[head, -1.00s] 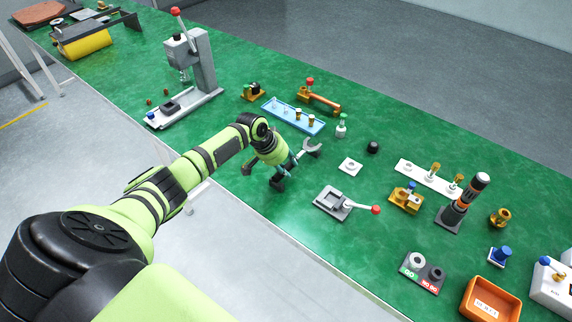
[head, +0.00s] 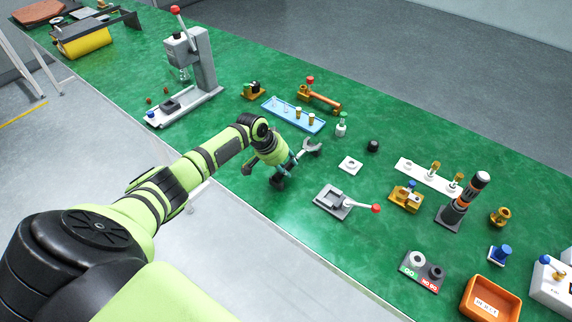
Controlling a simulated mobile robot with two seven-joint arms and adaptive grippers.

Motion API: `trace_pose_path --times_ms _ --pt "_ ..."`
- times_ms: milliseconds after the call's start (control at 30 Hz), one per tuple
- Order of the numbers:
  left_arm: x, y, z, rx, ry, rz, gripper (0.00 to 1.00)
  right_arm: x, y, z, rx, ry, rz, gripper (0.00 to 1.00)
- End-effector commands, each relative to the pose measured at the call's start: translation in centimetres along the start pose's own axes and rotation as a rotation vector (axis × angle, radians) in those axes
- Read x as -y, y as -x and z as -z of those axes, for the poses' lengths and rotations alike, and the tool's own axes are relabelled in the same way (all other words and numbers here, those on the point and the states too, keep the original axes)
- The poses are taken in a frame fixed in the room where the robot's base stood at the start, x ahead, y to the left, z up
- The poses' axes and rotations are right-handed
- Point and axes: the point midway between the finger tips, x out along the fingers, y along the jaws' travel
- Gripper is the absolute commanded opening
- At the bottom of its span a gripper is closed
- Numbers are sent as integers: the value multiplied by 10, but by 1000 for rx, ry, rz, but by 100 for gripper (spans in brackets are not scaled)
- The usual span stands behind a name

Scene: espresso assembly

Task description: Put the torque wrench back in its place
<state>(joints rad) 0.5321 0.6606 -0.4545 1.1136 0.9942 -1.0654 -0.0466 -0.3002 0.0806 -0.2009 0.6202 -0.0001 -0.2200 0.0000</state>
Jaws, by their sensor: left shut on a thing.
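The torque wrench (head: 312,149) shows in the head view as a grey open-jaw head reaching up and right from my left gripper. Most of its shaft and handle is hidden by the gripper. My left gripper (head: 280,180) is shut on it, low over the green bench near its front edge. I cannot tell whether the wrench touches the bench. My right gripper is not in view.
A grey fixture with a red-knobbed lever (head: 345,203) and a white square piece (head: 350,165) lie right of the gripper. A blue tray (head: 293,115) is behind it. A dark-and-orange tool (head: 462,203) stands farther right. Green bench in front is clear.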

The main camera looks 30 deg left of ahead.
Motion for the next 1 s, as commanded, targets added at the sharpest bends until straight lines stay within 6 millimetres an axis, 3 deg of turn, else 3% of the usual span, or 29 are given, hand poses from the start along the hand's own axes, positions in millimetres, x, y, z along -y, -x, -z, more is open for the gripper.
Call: trace_pose_path --times_ms 200,233,300,733,1000 --pt "1 -7 -2 -3 1 -1 0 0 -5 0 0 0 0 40" --pt "1 -7 -2 -3 0 -1 39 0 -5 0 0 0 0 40" --pt "1 -6 -2 -3 0 -1 62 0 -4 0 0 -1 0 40" --pt "2 -1 -3 0 -1 1 62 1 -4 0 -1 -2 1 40" --pt "3 41 -3 -2 -4 3 62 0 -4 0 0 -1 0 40"
